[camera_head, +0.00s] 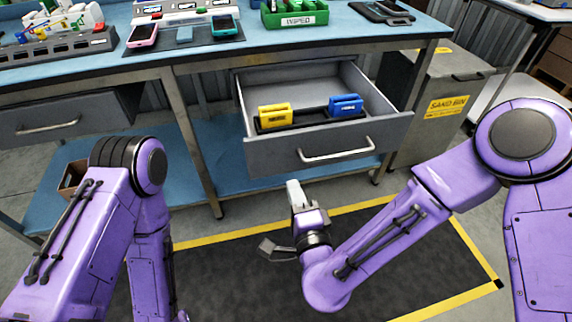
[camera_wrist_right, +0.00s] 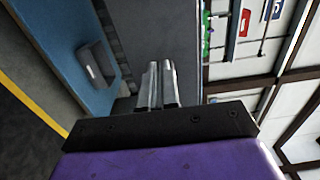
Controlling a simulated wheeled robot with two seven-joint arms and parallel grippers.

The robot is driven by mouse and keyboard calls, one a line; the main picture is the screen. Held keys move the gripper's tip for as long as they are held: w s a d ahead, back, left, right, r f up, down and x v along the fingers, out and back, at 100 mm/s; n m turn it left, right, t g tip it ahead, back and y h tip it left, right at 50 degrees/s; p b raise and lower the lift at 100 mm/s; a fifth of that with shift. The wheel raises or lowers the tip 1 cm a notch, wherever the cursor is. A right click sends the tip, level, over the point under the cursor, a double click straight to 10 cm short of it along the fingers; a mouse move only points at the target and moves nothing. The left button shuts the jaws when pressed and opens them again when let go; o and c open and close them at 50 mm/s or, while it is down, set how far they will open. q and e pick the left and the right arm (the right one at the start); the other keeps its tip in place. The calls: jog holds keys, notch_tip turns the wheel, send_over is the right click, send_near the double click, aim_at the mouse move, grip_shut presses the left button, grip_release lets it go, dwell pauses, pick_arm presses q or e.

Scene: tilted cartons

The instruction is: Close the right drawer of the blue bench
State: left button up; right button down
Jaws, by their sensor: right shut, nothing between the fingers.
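The right drawer (camera_head: 325,148) of the blue bench (camera_head: 330,41) is pulled open toward me in the head view. Its grey front carries a pale bar handle (camera_head: 337,150). A yellow block (camera_head: 275,115) and a blue block (camera_head: 345,105) sit in a dark holder inside it. My right gripper (camera_head: 294,190) is shut and empty, below and in front of the drawer front, to the left of the handle and apart from it. Its fingers (camera_wrist_right: 158,84) show together in the right wrist view, against a grey surface. My left gripper is out of view; only its arm shows.
The left drawer (camera_head: 50,125) looks shut. A grey sand bin (camera_head: 435,105) stands close to the right of the open drawer. Phones and a green "wiped" tray (camera_head: 296,19) are on the benchtop. A blue lower shelf (camera_head: 225,165) lies beneath.

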aim_at(283, 156)
jog(key=x, duration=0.8)
jog(key=shift+f+p, duration=0.15)
jog(key=shift+p, duration=0.2)
jog(key=shift+w, duration=0.15)
